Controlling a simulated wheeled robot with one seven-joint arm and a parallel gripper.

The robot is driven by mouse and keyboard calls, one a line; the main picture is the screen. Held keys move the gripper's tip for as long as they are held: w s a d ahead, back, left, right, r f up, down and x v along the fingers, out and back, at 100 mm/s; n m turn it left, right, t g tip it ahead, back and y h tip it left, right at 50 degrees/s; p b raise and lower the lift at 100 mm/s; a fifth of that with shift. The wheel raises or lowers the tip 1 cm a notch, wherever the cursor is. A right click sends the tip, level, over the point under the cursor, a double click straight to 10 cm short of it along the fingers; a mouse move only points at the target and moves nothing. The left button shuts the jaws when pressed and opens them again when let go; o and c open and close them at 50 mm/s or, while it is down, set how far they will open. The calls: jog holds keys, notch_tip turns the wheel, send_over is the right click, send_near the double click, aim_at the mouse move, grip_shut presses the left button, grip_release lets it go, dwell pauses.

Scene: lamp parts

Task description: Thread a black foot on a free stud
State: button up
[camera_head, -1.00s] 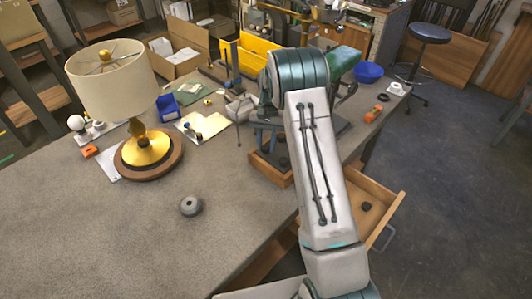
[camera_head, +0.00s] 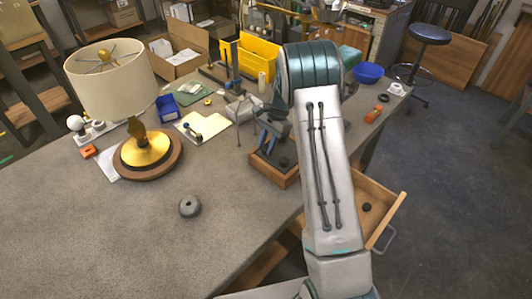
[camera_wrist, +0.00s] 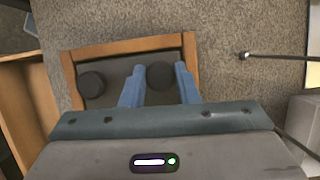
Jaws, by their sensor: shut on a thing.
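My gripper (camera_wrist: 160,88) is shut on a black foot (camera_wrist: 160,74), a short dark round piece between its two blue fingers. In the wrist view it is over a wooden tray (camera_wrist: 130,47) with a dark floor; I cannot tell whether the foot touches that floor. A second black foot (camera_wrist: 92,84) lies in the tray to the left. In the head view the tray (camera_head: 286,182) stands near the table's right edge, partly hidden by my arm. A thin rod with a shiny tip (camera_wrist: 245,55) shows at the right in the wrist view.
An open drawer (camera_head: 378,214) with a small dark piece (camera_head: 367,208) juts out beside the table.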

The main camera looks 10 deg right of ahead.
jog(key=shift+s+f, duration=0.2)
jog(key=shift+f, duration=0.2)
jog(key=m+t, duration=0.1)
jog(key=m, duration=0.2)
jog(key=shift+s+y, duration=0.1)
jog(key=shift+y, duration=0.2)
jog(key=m+t, duration=0.1)
jog(key=m, duration=0.2)
jog(key=shift+m, duration=0.4)
jog(key=o, duration=0.7)
jog(key=shift+s+m+t, duration=0.1)
jog(key=shift+m+t, duration=0.3)
jog(key=shift+m, duration=0.2)
jog(key=shift+c, duration=0.2)
jog(key=o, duration=0.5)
jog(key=shift+w+r, duration=0.15)
jog(key=shift+w, duration=0.1)
